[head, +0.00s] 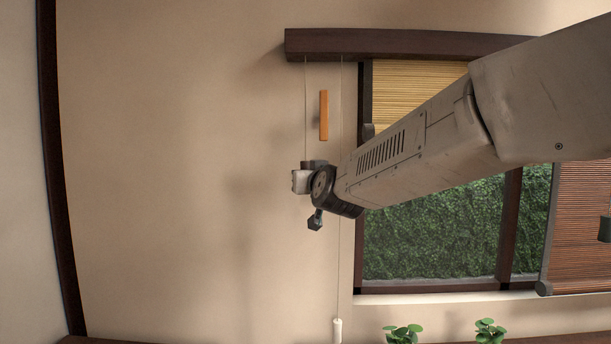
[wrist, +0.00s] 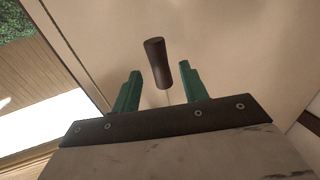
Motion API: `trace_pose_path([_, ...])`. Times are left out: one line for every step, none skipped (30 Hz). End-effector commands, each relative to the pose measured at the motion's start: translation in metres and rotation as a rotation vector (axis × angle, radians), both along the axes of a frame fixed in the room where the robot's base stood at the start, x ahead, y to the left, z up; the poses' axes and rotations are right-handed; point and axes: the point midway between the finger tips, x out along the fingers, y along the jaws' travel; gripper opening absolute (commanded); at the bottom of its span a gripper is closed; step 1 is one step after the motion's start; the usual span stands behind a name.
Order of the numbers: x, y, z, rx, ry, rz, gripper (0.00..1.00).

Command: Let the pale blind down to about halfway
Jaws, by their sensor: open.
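The pale blind (head: 415,88) covers only the top part of the window in the head view. Its lower edge is mostly hidden behind my arm. Two thin cords hang from the dark headrail to its left. The left cord runs down to my gripper; the right one ends in a white pull (head: 337,330) low down. In the wrist view a dark brown pull (wrist: 158,62) on a thin cord stands between the two green fingers of my gripper (wrist: 160,72). The fingers are open, with a gap on each side of the pull. In the head view the fingers cannot be made out.
A reddish-brown blind (head: 582,225) hangs lower at the right. An orange wooden piece (head: 323,115) is on the wall between the cords. Two small green plants (head: 403,333) stand below the window. The wall to the left is clear.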

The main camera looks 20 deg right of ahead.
Motion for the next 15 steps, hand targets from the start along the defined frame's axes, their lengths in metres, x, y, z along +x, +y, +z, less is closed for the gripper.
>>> trace_pose_path([0.010, -0.001, -0.001, -0.001, 0.001, -0.001, 0.44])
trace_pose_path([0.015, -0.001, -0.001, -0.001, 0.002, -0.001, 0.44])
trace_pose_path([0.021, -0.001, -0.001, -0.001, 0.001, 0.000, 0.44])
trace_pose_path([0.025, -0.002, -0.001, -0.001, 0.002, 0.000, 0.44])
trace_pose_path([0.029, -0.002, -0.001, -0.001, 0.001, 0.000, 0.44])
trace_pose_path([0.033, -0.002, 0.000, 0.000, 0.000, 0.000, 0.44])
trace_pose_path([0.036, -0.002, 0.000, 0.000, 0.001, 0.000, 0.44])
trace_pose_path([0.039, -0.002, -0.001, 0.000, 0.001, 0.000, 0.44])
trace_pose_path([0.041, -0.003, 0.000, 0.000, 0.000, 0.000, 0.44])
trace_pose_path([0.043, -0.003, 0.000, 0.000, 0.000, 0.000, 0.44])
trace_pose_path([0.044, -0.003, 0.000, 0.000, 0.000, 0.000, 0.44])
trace_pose_path([0.045, -0.003, 0.000, 0.000, 0.000, 0.000, 0.44])
trace_pose_path([0.045, -0.003, 0.000, 0.000, 0.000, 0.000, 0.44])
trace_pose_path([0.045, -0.003, 0.000, 0.000, 0.000, 0.000, 0.44])
trace_pose_path([0.045, -0.003, 0.000, 0.000, 0.001, 0.000, 0.44])
